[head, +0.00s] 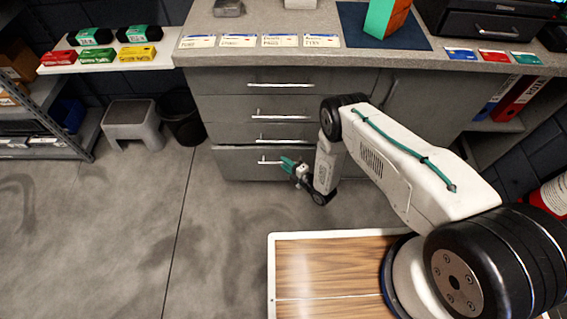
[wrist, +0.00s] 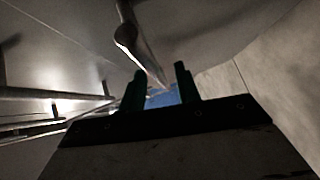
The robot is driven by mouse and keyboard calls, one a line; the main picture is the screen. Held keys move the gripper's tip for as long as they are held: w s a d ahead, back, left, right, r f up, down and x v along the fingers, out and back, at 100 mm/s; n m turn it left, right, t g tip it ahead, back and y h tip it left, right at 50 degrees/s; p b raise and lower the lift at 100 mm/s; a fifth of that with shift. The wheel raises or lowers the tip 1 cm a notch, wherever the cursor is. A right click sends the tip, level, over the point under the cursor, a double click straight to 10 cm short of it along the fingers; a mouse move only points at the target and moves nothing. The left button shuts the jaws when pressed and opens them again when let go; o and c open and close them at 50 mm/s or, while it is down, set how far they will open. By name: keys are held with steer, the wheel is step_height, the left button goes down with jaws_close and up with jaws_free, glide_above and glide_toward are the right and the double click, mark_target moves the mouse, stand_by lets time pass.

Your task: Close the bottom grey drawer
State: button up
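The grey cabinet has a stack of drawers. The bottom grey drawer (head: 237,164) stands out a little beyond the drawers above it, so it is partly open. Its bar handle (head: 268,161) is to the left of my gripper. My gripper (head: 286,162) is low in front of this drawer, close to the right end of the handle. In the wrist view, the two dark green fingers (wrist: 160,84) are apart. A metal bar (wrist: 140,48), likely the handle, runs down toward the gap between them. I cannot tell whether they touch it.
Three drawers above (head: 283,112) look shut. The worktop (head: 260,25) has labels along its edge. A black bin (head: 183,118) and grey stool (head: 132,122) stand to the left. The floor (head: 130,220) before the cabinet is clear at left.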

steer(key=shift+x, duration=0.85)
jaws_close()
steer(key=shift+w+d, duration=0.15)
steer(key=shift+w, duration=1.2)
jaws_free()
steer(key=shift+w, duration=0.1)
